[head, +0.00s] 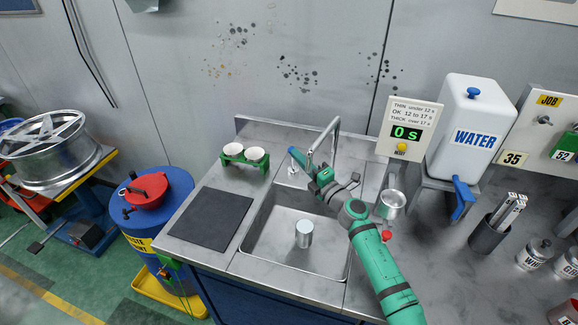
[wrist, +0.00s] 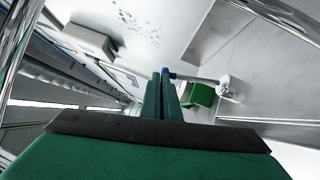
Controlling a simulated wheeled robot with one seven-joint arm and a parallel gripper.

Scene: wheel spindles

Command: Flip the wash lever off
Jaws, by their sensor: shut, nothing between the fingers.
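The wash lever (head: 296,156) has a blue handle and stands behind the sink, just left of the tap. In the wrist view its blue end (wrist: 167,73) is just beyond my fingertips, with a grey bar running right to a pale base. My gripper (head: 311,172) is green, shut and empty, beside the lever near the tap. Its two fingers also show pressed together in the wrist view (wrist: 165,82). I cannot tell whether they touch the handle. The chrome tap (head: 335,145) arches close to the gripper. My arm hides part of the sink's right side.
The sink (head: 270,250) holds a metal cup (head: 304,234). A green rack (head: 236,160) with two white cups stands left of the lever. A dark mat (head: 211,217) lies left. A timer sign (head: 406,133) reads 0 s, and a water tank (head: 466,120) stands right.

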